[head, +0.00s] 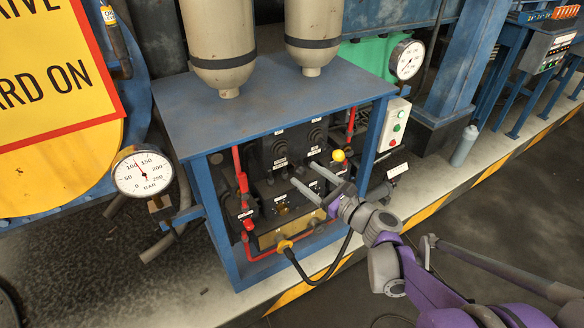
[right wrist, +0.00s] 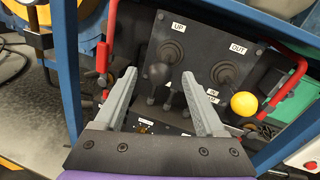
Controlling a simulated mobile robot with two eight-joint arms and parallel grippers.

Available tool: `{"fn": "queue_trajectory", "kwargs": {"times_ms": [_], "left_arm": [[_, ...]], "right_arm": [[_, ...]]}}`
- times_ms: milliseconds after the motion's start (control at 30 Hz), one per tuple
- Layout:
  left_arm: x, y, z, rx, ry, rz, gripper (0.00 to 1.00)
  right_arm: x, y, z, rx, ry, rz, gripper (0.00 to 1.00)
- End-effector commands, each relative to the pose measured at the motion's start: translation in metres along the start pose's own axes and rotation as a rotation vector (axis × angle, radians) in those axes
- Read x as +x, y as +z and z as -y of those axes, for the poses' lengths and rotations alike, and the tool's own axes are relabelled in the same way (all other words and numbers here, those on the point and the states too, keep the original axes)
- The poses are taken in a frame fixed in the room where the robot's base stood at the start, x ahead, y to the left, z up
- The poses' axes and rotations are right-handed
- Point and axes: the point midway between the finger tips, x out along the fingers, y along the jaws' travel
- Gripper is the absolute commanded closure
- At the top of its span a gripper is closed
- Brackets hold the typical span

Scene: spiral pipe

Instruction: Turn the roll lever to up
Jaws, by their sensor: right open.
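The black control panel (right wrist: 205,52) has an "UP" label at its upper left and an "OUT" label at its upper right. The lever with a black knob (right wrist: 159,73) stands below the "UP" label, taken as the roll lever. My right gripper (right wrist: 160,77) is open, its two grey fingers pointing at the panel. In the right wrist view the black knob appears between the fingertips, with no clear contact. In the head view my right gripper (head: 302,173) reaches in front of the panel and hides the black lever. My left gripper is not in view.
A yellow ball knob (right wrist: 244,104) sits right of my right finger; it also shows in the head view (head: 338,156). Red pipes (right wrist: 107,40) flank the panel. The blue frame (head: 210,222) surrounds it, with its top (head: 262,108) above. A pressure gauge (head: 143,173) stands left.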

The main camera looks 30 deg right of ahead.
Motion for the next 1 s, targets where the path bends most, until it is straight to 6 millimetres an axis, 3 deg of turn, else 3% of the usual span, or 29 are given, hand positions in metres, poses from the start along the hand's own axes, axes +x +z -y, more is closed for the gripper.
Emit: {"fn": "queue_trajectory", "kwargs": {"times_ms": [100, 300, 733, 1000], "left_arm": [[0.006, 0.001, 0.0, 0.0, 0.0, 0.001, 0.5], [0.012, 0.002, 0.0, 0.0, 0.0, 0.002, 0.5], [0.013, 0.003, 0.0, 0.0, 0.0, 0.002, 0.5], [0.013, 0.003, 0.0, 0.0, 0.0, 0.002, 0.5]], "right_arm": [[0.025, -0.002, -0.001, -0.001, 0.003, -0.001, 0.28], [0.053, -0.001, -0.001, -0.002, 0.003, -0.001, 0.28], [0.064, 0.0, -0.001, -0.003, 0.001, -0.002, 0.28], [0.064, 0.0, -0.001, -0.003, 0.001, -0.002, 0.75]]}}
